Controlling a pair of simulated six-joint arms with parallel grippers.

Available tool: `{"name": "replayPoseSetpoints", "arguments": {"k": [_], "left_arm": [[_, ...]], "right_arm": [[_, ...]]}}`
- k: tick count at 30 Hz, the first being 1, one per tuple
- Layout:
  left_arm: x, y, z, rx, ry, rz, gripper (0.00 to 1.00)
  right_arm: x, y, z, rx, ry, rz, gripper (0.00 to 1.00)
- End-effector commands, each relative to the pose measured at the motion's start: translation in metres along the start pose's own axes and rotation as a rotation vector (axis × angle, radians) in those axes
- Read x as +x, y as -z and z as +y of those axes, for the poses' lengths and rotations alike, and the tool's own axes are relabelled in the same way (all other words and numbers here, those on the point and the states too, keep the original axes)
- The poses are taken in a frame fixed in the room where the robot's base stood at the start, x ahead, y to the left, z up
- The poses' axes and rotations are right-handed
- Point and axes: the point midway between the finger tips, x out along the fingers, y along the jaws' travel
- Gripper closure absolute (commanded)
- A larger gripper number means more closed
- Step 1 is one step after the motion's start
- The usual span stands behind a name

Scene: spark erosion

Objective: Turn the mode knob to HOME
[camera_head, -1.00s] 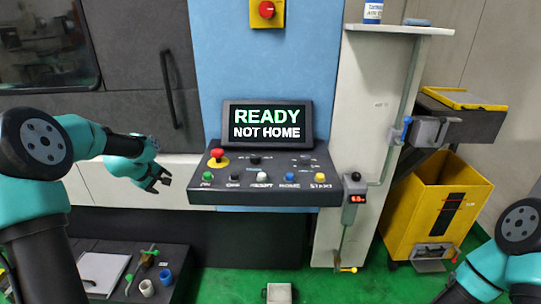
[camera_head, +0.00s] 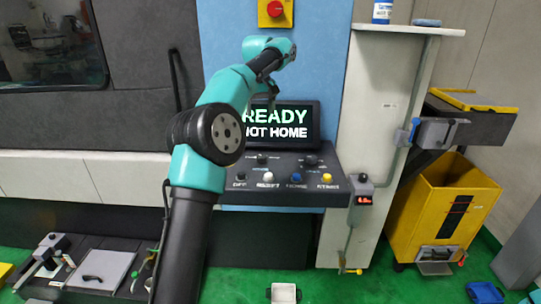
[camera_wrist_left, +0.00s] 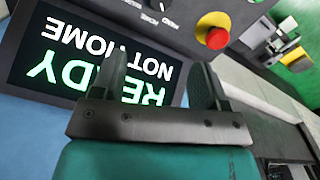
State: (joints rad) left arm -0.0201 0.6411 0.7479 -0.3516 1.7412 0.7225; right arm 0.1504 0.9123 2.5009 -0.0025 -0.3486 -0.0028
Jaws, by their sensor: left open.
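The control panel (camera_head: 285,200) slopes below a screen (camera_head: 300,124) reading READY, NOT HOME. Two dark knobs sit on its upper row: a left knob (camera_head: 262,159) and a right knob (camera_head: 310,160). Their labels are too small to read, so I cannot tell which is the mode knob. In the left wrist view, part of a knob (camera_wrist_left: 153,5) shows at the top edge. My left gripper (camera_head: 271,98) is in front of the screen, above the panel, with its fingers apart and empty in the left wrist view (camera_wrist_left: 160,80). My right gripper is out of view.
A red mushroom button (camera_wrist_left: 213,32) on a yellow base stands at one end of the panel; my left arm hides it in the head view. Push buttons, including a blue one (camera_head: 296,177) and a yellow one (camera_head: 327,178), line the front. A pendant (camera_head: 361,192) hangs right of the panel.

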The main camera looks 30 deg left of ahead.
Motion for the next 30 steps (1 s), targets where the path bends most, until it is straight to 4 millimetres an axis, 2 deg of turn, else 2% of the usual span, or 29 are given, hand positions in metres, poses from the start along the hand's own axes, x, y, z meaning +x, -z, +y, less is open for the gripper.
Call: {"name": "replayPoseSetpoints", "arguments": {"k": [11,17,25,30], "left_arm": [[-0.002,-0.002,0.001,0.000,0.008,-0.003,0.32],[0.004,-0.002,0.001,0.000,0.009,-0.004,0.32],[0.029,-0.002,0.000,0.002,0.010,-0.004,0.32],[0.053,-0.002,0.000,0.000,0.011,-0.005,0.32]], "right_arm": [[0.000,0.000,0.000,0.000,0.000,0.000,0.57],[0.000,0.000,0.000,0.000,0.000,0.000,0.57],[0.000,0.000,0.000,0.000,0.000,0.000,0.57],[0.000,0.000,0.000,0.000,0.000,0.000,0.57]]}}
